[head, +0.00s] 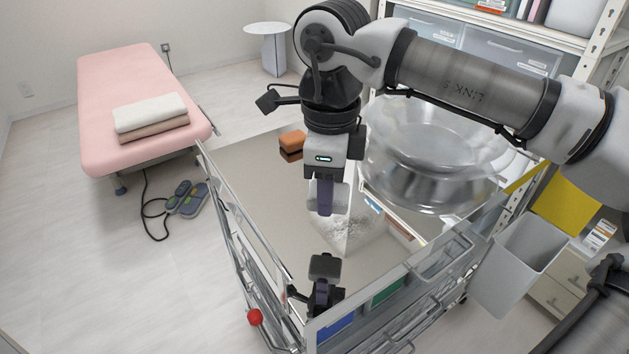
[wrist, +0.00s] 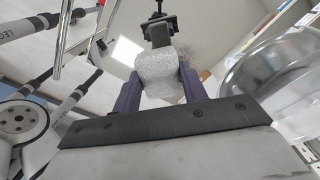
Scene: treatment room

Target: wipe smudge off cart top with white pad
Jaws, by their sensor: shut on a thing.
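The cart top (head: 255,185) is a shiny steel surface in the middle of the head view. A grey, speckled smudge (head: 347,226) lies on it, just below and right of my gripper (head: 325,208) in the picture. My gripper points down and is shut on the white pad (wrist: 160,74), which sits between the two purple fingers in the wrist view. In the head view the pad is partly hidden by a finger. The pad appears above the steel and apart from it; a mirrored gripper shows in the surface. Part of the smudge (wrist: 191,48) shows beyond the pad in the wrist view.
A large metal basin (head: 425,160) stands on the cart, right of my gripper. An orange-and-dark block (head: 291,145) lies at the back left. Rails (head: 240,225) edge the cart, and a grey bin (head: 515,262) hangs at its right. The top's left part is clear.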

